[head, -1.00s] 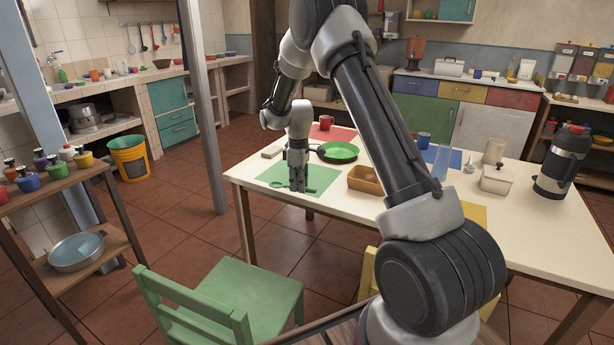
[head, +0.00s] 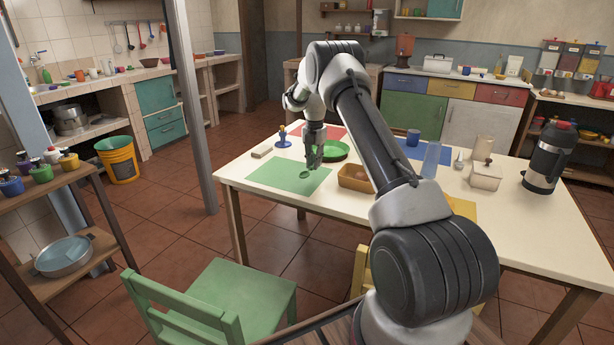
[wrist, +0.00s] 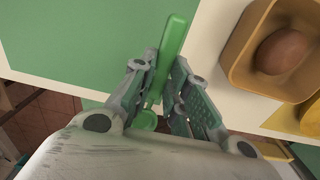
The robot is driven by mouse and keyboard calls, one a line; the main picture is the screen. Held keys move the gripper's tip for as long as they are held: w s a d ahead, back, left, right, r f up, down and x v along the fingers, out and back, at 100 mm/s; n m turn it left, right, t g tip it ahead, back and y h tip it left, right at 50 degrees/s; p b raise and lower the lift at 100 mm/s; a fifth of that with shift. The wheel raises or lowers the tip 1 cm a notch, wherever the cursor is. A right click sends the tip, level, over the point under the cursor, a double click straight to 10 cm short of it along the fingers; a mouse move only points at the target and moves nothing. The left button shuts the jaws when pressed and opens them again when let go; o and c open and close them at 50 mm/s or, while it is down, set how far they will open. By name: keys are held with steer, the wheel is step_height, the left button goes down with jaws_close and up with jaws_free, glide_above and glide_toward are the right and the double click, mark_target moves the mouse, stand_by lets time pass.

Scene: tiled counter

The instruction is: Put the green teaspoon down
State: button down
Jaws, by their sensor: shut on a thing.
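My gripper (head: 312,163) is above the right part of the green mat (head: 270,178) on the white table. In the wrist view my gripper (wrist: 170,92) is shut on the green teaspoon (wrist: 173,42). Its handle sticks out past the fingertips and its round bowl (wrist: 145,121) shows near the fingers. The bowl (head: 304,176) also shows below my gripper in the head view, where the fingers hide most of the handle. The mat also fills the upper left of the wrist view (wrist: 75,45). The height of the spoon above the table is hard to tell.
A tan tray (head: 352,181) holding a brown, egg-shaped thing (wrist: 284,50) stands just right of my gripper. A green pan (head: 336,150) lies behind it. A blue-and-yellow object (head: 283,138) stands behind the mat. The mat's left part is clear.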

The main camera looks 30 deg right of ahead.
mark_target(314, 182)
steer(key=shift+f, duration=3.2)
steer(key=shift+f, duration=0.1)
steer(key=c, duration=1.4)
jaws_free()
